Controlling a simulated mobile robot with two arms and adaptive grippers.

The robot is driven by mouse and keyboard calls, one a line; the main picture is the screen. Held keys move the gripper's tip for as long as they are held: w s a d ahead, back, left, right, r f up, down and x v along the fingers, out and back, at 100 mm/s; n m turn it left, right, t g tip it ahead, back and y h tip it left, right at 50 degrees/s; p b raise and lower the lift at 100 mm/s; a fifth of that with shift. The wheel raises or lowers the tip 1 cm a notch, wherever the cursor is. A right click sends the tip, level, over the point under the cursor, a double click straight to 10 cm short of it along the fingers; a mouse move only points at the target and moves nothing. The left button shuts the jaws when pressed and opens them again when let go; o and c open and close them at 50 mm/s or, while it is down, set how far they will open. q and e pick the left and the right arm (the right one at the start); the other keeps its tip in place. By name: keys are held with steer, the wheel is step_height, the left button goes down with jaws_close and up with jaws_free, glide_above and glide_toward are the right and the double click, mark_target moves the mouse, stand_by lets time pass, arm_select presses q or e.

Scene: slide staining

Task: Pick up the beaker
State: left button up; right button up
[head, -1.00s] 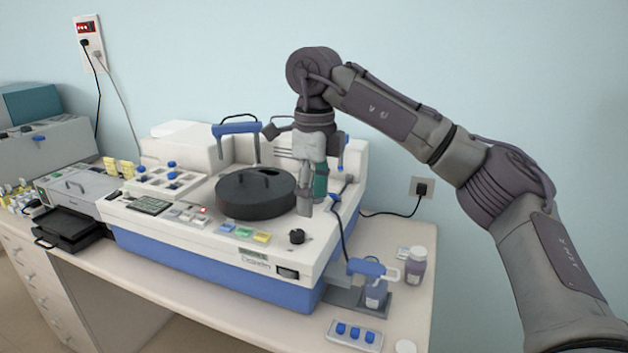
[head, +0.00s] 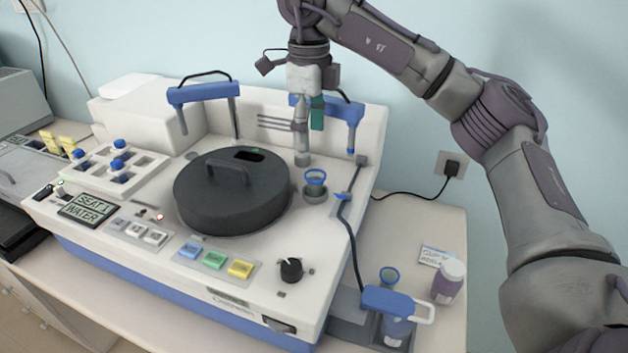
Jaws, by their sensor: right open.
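A small clear cup with a blue rim (head: 315,180), which looks like a beaker, stands upright in a round seat on the white machine deck, right of the black drum. A second blue-rimmed vessel (head: 388,277) shows behind the blue-topped stand at the lower right; I cannot tell which one is the beaker. My right gripper (head: 303,158) is open, pointing down, just above and left of the first cup in the picture. It appears empty and apart from the cup. Its fingers are seen nearly edge-on. My left gripper is not in view.
The black lidded drum (head: 235,190) stands close left of the gripper. A blue arm (head: 335,112) rises behind the cup, and a cable runs along the deck's right side. A blue-topped stand (head: 395,302) and a lidded bottle (head: 448,282) stand on the table at right.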

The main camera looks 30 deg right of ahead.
glide_above(315, 178)
steer(key=s+a, duration=0.1)
step_height(315, 178, down, 5)
steer(key=shift+s+a+r, duration=0.1)
steer(key=shift+a, duration=0.05)
steer(key=shift+f+p, duration=0.45)
steer(key=shift+f, duration=0.45)
steer(key=f, duration=0.1)
steer(key=f+p, duration=0.1)
steer(key=f, duration=0.1)
steer(key=shift+s+d+f, duration=0.15)
steer(key=shift+d+f, duration=0.15)
steer(key=shift+d, duration=0.05)
steer(key=shift+f+p, duration=0.3)
steer(key=shift+f, duration=0.15)
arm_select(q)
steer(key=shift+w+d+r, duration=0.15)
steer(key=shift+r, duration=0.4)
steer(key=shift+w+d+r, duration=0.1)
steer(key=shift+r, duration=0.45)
arm_select(e)
steer(key=c, duration=1)
